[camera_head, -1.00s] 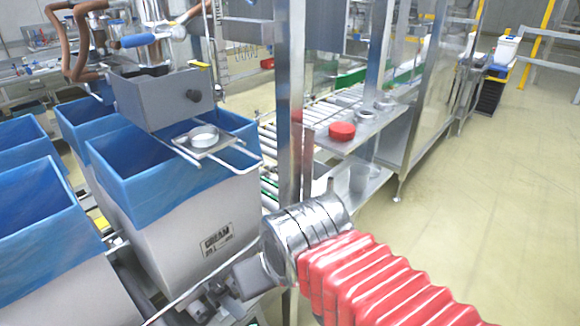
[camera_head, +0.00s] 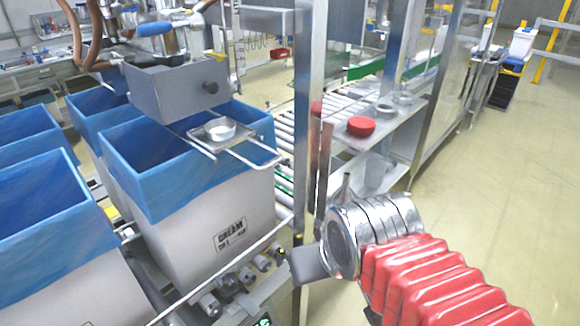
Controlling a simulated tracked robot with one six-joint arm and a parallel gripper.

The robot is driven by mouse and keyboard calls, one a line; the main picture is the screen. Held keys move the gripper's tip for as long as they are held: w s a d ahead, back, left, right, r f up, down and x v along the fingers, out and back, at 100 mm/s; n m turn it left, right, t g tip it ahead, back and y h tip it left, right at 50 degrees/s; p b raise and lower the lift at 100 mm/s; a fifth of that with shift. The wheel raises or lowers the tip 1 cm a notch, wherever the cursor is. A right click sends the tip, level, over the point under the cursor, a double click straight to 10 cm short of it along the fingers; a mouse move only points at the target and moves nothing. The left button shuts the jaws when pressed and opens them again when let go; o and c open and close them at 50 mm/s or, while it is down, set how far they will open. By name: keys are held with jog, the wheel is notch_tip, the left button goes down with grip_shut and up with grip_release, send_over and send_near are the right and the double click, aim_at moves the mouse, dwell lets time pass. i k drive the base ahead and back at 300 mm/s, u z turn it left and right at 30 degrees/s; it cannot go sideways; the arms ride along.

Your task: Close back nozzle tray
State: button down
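A small metal nozzle tray (camera_head: 240,146) with a round white and silver cup (camera_head: 220,129) on it rests on two rods. It juts out over the front of a blue-lined box (camera_head: 180,185), below the grey nozzle housing (camera_head: 177,88). I cannot tell from this view whether this is the back tray. My gripper (camera_head: 308,264) is at the end of my silver wrist and red bellows arm, lower right of the tray and well apart from it. Its fingers are mostly hidden behind the wrist, so its opening is unclear.
A steel post (camera_head: 308,120) stands between the tray and the right side. Several blue-lined boxes fill the left. A roller conveyor (camera_head: 287,128) and a steel shelf (camera_head: 385,135) with a red lid (camera_head: 361,126) lie behind. The yellow floor at right is clear.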

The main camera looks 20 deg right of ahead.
aim_at(243, 132)
jog(key=z, duration=0.05)
jog(key=k, duration=0.9)
jog(key=u, duration=0.9)
jog(key=i, duration=0.55)
jog(key=u, duration=0.1)
